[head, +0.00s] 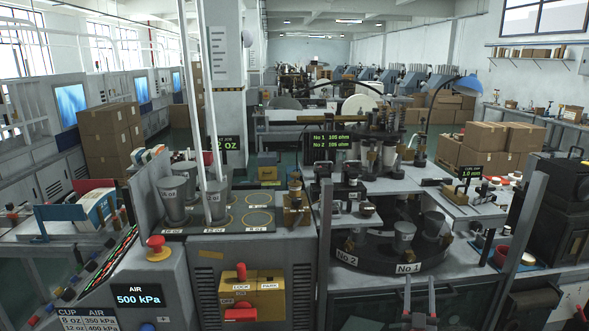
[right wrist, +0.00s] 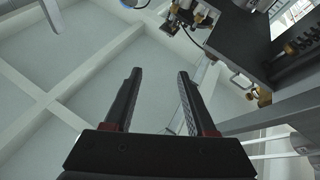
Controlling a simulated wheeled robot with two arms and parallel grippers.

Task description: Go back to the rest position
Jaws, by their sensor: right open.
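My right gripper (head: 419,300) shows at the bottom of the head view, right of centre, in front of the machine's front edge. Its two fingers are apart with nothing between them. The right wrist view shows the same open, empty fingers (right wrist: 158,100) pointing up toward the ceiling. My left gripper is not in the head view.
A round turntable (head: 372,262) marked No.1 and No.2 carries grey cups behind my right gripper. Grey cups (head: 172,198) stand on a marked tray at left. A red-topped button (head: 156,243), an AIR display (head: 138,298) and a yellow lock box (head: 252,298) are in front.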

